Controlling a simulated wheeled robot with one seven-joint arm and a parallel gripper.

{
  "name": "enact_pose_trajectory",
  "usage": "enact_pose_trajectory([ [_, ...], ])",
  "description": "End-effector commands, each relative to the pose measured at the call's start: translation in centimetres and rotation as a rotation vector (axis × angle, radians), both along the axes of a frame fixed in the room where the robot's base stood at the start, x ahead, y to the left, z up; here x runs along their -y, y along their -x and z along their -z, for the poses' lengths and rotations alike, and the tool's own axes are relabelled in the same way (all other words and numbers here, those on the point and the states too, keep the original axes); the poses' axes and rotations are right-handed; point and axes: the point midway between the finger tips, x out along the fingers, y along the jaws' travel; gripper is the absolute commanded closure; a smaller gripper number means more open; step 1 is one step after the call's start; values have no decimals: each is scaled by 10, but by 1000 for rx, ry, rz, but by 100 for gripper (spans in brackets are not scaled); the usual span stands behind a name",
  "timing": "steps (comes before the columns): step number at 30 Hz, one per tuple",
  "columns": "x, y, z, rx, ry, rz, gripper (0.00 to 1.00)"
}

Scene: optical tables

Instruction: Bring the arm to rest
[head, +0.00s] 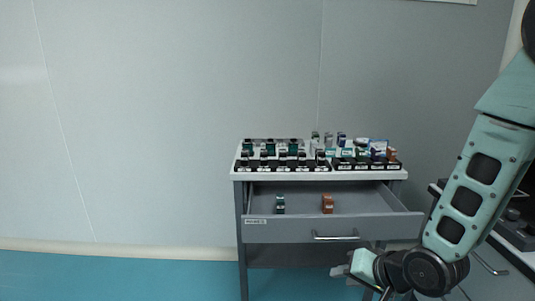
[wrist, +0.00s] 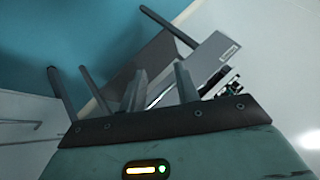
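My arm hangs down on the right of the head view. The forearm bends at the bottom, and my gripper (head: 345,270) points left, low in front of the cart's right side. It is below the pulled-out drawer (head: 280,230) and looks apart from it. In the wrist view my gripper (wrist: 160,70) shows two grey fingers with a gap between them. I see nothing held in the gap. The cart and drawer show tilted beyond the fingers.
The drawer holds a teal mount (head: 280,204) and an orange mount (head: 327,203). The grey cart's top (head: 320,174) carries several dark holders and small optics. Another bench (head: 520,235) stands at the right, behind my arm. The teal floor (head: 120,275) on the left is clear.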

Motion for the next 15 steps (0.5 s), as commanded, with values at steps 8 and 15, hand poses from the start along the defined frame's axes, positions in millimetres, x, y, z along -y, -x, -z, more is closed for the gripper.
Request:
enact_pose_trajectory([
  [8, -33, 84, -47, -139, 386, -393, 68],
  [15, -39, 166, -84, -263, 572, -693, 68],
])
